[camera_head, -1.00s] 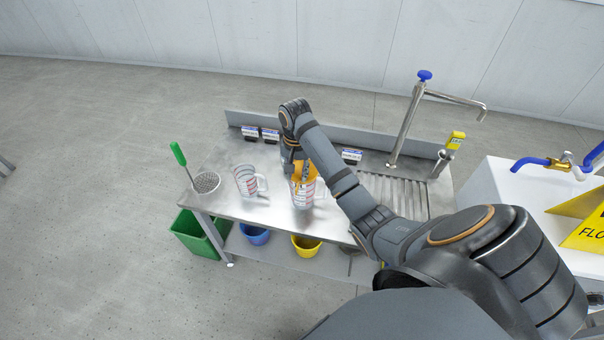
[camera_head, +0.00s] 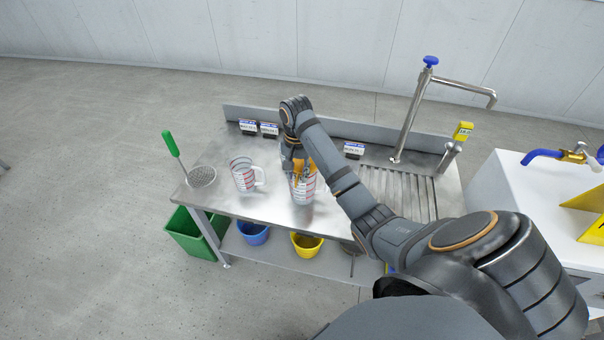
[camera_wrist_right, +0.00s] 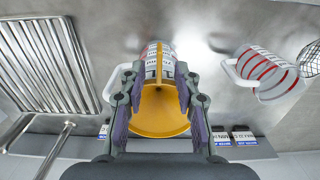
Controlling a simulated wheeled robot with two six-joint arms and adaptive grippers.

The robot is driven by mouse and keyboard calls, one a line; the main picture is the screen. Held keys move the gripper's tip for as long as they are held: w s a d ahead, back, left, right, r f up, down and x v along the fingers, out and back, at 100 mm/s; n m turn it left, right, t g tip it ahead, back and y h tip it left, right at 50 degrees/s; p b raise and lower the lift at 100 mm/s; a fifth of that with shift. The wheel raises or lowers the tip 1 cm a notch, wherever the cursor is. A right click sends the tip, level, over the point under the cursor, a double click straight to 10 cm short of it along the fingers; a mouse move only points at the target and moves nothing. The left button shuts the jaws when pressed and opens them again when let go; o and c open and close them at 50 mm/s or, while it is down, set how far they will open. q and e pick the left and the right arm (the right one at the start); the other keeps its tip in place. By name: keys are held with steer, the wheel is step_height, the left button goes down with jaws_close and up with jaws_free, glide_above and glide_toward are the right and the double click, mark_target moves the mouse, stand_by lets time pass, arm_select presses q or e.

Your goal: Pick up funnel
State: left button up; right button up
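The orange-yellow funnel (camera_head: 304,170) shows at the rim of a clear measuring jug (camera_head: 303,192) with red markings, partly hidden by my right arm. In the right wrist view the funnel (camera_wrist_right: 160,112) fills the gap between the two fingers of my right gripper (camera_wrist_right: 159,88), with its wide mouth towards the camera. Its narrow part lines up with the jug (camera_wrist_right: 153,58); I cannot tell whether it is inside. The gripper (camera_head: 300,167) appears closed on the funnel's sides. My left gripper is out of view.
A second measuring jug (camera_head: 243,176) and a strainer with a green handle (camera_head: 202,177) stand to the left on the steel table (camera_head: 270,211). Small labelled blocks line the back edge. A tall tap (camera_head: 411,115) rises beside the ribbed drainer at the right. Buckets sit below.

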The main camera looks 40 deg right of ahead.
mark_target(298, 180)
step_height(298, 180, down, 3)
steer(key=shift+f+b, duration=0.15)
steer(key=shift+b, duration=0.25)
steer(key=shift+f, duration=0.15)
steer(key=c, duration=0.3)
jaws_close()
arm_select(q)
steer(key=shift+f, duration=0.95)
